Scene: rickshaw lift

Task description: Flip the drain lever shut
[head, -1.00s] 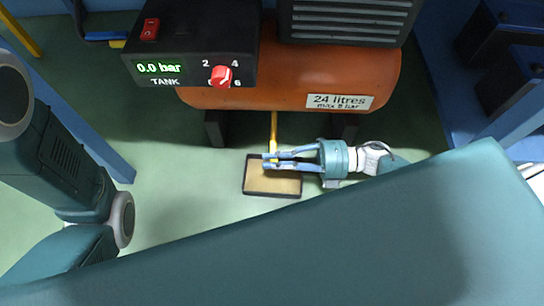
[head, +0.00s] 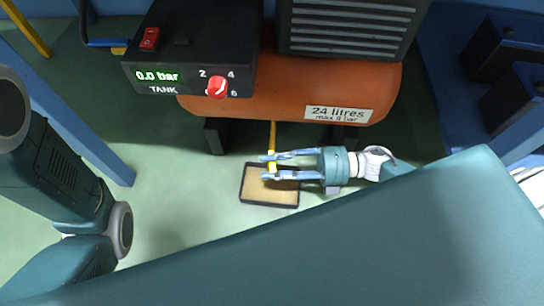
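A thin yellow drain lever (head: 272,140) hangs down under the orange air tank (head: 290,95), and its lower end is at the fingertips of my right gripper (head: 264,167). The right gripper comes in from the right, below the tank, with its two blue fingers apart. The lever's end shows between the fingertips; I cannot tell whether it touches a finger. The lever's joint with the tank is hidden under the tank. My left gripper is out of view; only parts of my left arm show at the left edge.
A shallow tray (head: 255,199) with a tan bottom lies on the green floor under the lever. A black control box (head: 190,50) reads 0.0 bar and has a red knob (head: 217,87) and a red switch (head: 149,39). Dark tank feet (head: 215,135) flank the lever. Blue frame parts stand on both sides.

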